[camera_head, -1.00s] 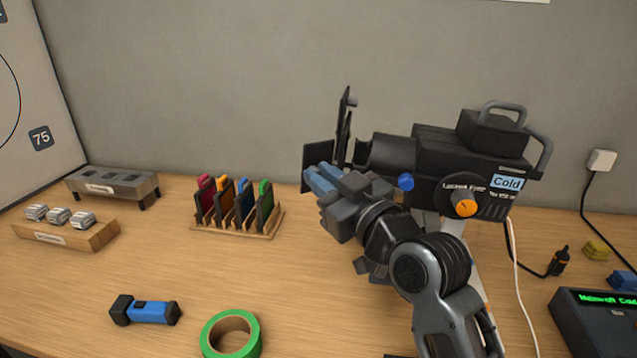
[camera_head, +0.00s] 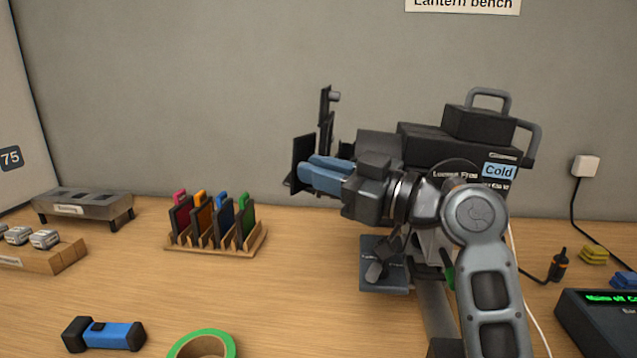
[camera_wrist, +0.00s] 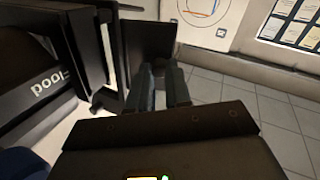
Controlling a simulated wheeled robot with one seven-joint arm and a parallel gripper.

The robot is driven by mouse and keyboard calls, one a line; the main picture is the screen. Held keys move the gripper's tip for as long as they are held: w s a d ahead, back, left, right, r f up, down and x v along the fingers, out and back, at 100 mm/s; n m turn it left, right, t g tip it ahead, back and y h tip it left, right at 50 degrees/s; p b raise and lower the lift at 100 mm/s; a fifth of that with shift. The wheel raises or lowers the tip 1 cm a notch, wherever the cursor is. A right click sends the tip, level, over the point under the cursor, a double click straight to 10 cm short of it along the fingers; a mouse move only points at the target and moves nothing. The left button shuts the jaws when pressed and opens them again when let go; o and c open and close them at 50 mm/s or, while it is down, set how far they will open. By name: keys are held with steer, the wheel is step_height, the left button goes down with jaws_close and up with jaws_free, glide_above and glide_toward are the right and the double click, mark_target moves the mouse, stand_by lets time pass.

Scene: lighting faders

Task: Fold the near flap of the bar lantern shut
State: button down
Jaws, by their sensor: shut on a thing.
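The black bar lantern (camera_head: 455,138) stands on the bench with a "Cold" label on its side, and fills the left of the wrist view (camera_wrist: 40,85). Dark upright flaps (camera_head: 325,125) stand at its left, front end. My gripper (camera_head: 310,172), with blue-grey fingers, reaches left along the lantern's near side. Its fingers are shut on the near flap (camera_head: 301,150), a dark panel past the fingertips in the wrist view (camera_wrist: 150,42). The flap sticks out beyond the lantern's front. My wrist hides the lantern's lower side, and the exact grip line is hard to see.
A wooden rack of coloured frames (camera_head: 215,235) stands left of the lantern. A grey slotted stand (camera_head: 85,208), a blue torch (camera_head: 105,335) and green tape (camera_head: 205,345) are further left and nearer. A console (camera_head: 605,320) is at the right.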

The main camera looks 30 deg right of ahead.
steer(key=shift+f, duration=0.1)
stand_by(0.3)
steer(key=c, duration=1.1)
jaws_free()
steer(key=shift+o, duration=0.2)
steer(key=b+v, duration=0.1)
steer(key=v, duration=0.6)
steer(key=shift+s+d+b, duration=0.25)
steer(key=shift+b, duration=0.05)
steer(key=shift+o, duration=0.4)
